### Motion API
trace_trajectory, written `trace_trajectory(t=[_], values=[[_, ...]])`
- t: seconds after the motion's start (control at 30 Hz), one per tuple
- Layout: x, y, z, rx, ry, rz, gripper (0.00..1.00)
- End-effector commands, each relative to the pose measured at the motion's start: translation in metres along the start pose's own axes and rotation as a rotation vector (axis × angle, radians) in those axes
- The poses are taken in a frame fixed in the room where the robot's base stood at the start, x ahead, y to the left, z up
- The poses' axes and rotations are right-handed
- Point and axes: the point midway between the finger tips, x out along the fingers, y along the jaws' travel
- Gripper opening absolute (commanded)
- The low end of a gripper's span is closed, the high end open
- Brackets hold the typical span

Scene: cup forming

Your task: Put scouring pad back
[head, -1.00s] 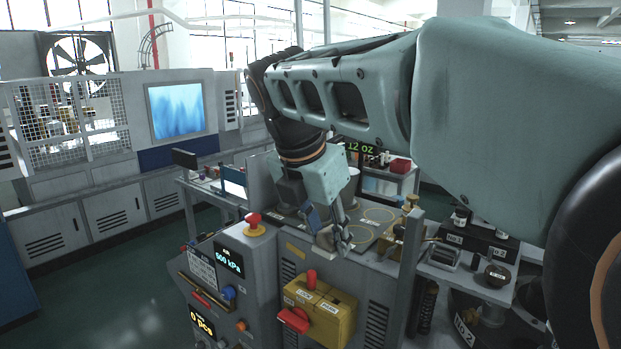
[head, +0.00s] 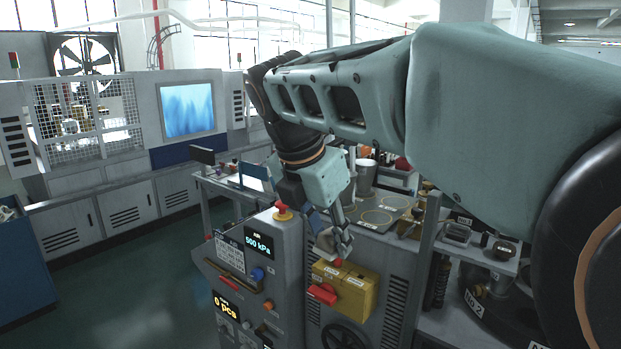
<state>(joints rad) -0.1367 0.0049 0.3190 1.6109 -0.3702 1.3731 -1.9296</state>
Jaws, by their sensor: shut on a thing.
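My gripper (head: 335,241) hangs down in front of the grey machine, above the yellow box on its front. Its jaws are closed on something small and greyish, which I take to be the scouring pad. The fingers mostly cover it, so its shape and edges cannot be made out. I see no other scouring pad in view.
The yellow box (head: 343,289) with a red handle sits close below my gripper. A red stop button (head: 283,212) tops the control panel (head: 240,270) at left. Behind are ringed plates and a metal cup (head: 366,175). Green floor is open at the left.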

Motion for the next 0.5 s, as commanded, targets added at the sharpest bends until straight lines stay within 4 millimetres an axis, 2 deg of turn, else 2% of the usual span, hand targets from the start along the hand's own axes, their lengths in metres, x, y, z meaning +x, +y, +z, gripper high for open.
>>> trace_trajectory(t=[0.03,0.27,0.5], values=[[0.012,0.0,-0.001,0.043,0.004,-0.027,0.0],[0.056,-0.002,0.0,0.306,0.004,-0.139,0.0],[0.112,-0.01,-0.003,0.665,0.002,-0.291,0.0]])
